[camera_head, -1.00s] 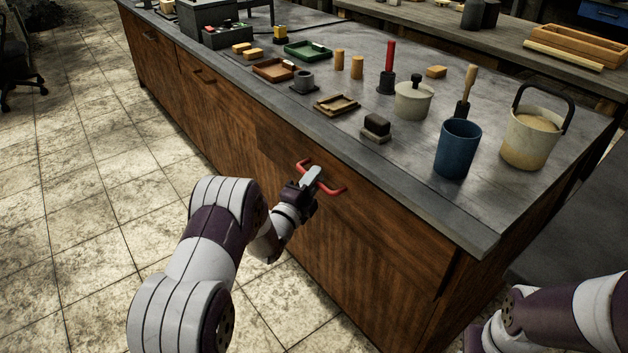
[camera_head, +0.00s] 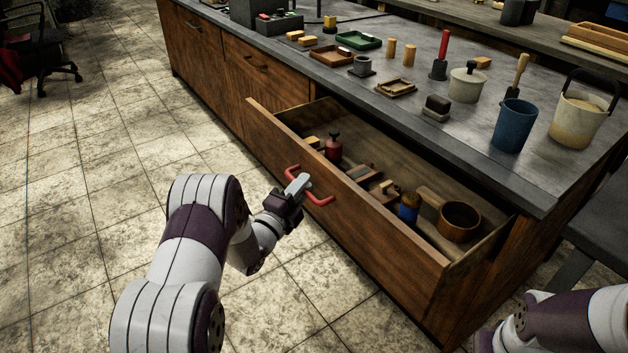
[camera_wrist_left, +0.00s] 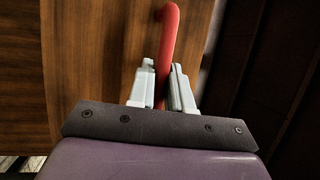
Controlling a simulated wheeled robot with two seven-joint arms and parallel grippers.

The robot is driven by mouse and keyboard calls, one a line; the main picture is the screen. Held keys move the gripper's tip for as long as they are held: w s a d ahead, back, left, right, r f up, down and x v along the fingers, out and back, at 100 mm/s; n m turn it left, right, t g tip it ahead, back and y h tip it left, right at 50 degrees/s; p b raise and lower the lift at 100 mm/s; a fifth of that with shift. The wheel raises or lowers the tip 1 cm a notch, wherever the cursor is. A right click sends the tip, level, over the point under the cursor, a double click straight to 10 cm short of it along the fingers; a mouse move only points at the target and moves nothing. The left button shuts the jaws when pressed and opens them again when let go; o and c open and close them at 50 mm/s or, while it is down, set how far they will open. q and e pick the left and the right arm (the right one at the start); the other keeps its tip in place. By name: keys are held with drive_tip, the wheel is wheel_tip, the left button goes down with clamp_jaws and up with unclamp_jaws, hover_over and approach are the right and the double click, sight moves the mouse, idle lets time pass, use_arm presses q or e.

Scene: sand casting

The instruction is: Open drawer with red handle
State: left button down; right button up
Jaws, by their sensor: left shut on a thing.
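The wooden drawer (camera_head: 345,212) stands well out from the bench, and its inside shows. Its red handle (camera_head: 322,200) is on the front panel. My left gripper (camera_head: 301,184) is shut on the red handle. In the left wrist view the red handle (camera_wrist_left: 168,40) runs between the two grey fingers of the left gripper (camera_wrist_left: 163,88). My right arm shows at the lower right, but its gripper is out of the picture.
The drawer holds a red bottle (camera_head: 333,147), a blue-and-brown item (camera_head: 409,207), a round wooden bowl (camera_head: 459,221) and several small pieces. The bench top (camera_head: 480,150) carries a blue cup (camera_head: 513,126), a bucket (camera_head: 579,120) and trays.

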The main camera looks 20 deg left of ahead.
use_arm(q)
drive_tip(key=shift+s+a, duration=0.45)
drive_tip(key=shift+s, duration=0.2)
drive_tip(key=c, duration=1.1)
unclamp_jaws()
drive_tip(key=p+v, duration=0.2)
drive_tip(key=v, duration=1)
drive_tip(key=shift+s, duration=0.3)
drive_tip(key=shift+f, duration=0.1)
